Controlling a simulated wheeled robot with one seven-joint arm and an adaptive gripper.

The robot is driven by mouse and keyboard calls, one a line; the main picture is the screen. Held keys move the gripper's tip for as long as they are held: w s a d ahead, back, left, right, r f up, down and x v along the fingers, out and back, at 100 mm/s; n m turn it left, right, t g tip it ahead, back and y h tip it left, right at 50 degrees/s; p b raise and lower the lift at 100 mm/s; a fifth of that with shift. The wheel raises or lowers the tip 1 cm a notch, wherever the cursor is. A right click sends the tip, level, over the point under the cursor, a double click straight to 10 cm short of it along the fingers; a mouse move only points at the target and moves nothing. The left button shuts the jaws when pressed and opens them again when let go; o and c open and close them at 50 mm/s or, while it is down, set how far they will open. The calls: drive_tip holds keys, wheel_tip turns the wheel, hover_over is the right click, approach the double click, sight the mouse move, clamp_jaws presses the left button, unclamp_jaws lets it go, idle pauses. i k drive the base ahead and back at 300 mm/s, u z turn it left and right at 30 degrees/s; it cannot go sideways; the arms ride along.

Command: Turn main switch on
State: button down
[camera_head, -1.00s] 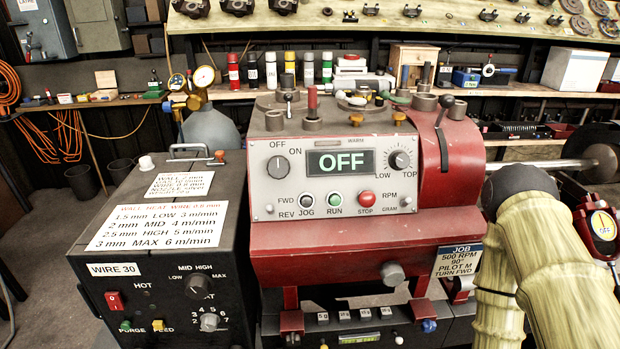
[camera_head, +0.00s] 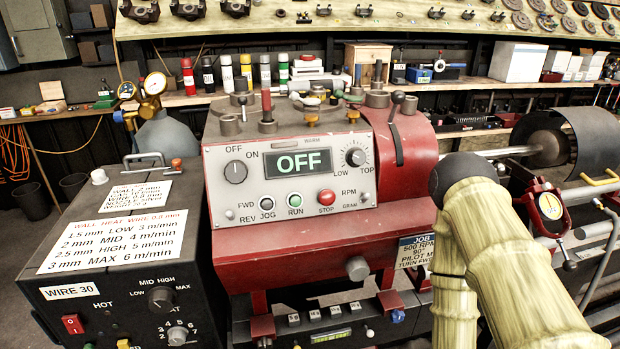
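The red lathe headstock (camera_head: 300,245) stands in the middle of the view. Its grey control panel (camera_head: 330,204) faces me. The main switch is a dark round knob (camera_head: 236,172) at the panel's upper left, between the OFF and ON labels. Its white mark points about straight up, and I cannot tell exactly which label it favours. The display (camera_head: 298,163) beside it reads OFF. My arm, in a pale yellow sleeve, comes in at the lower right, with a dark joint in front of the lathe's right side. My gripper is not in view.
A dark welder box (camera_head: 110,255) with a red rocker switch stands at left, close to the lathe. A speed knob (camera_head: 355,157) and FWD/REV, JOG, RUN and STOP controls share the panel. Levers and knobs stick up from the headstock top. A spindle bar (camera_head: 515,151) runs right.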

sight(235, 172)
drive_tip(key=u, duration=0.5)
drive_tip(key=k, duration=1.15)
drive_tip(key=z, duration=0.1)
drive_tip(key=i, duration=0.45)
drive_tip(key=u, duration=0.1)
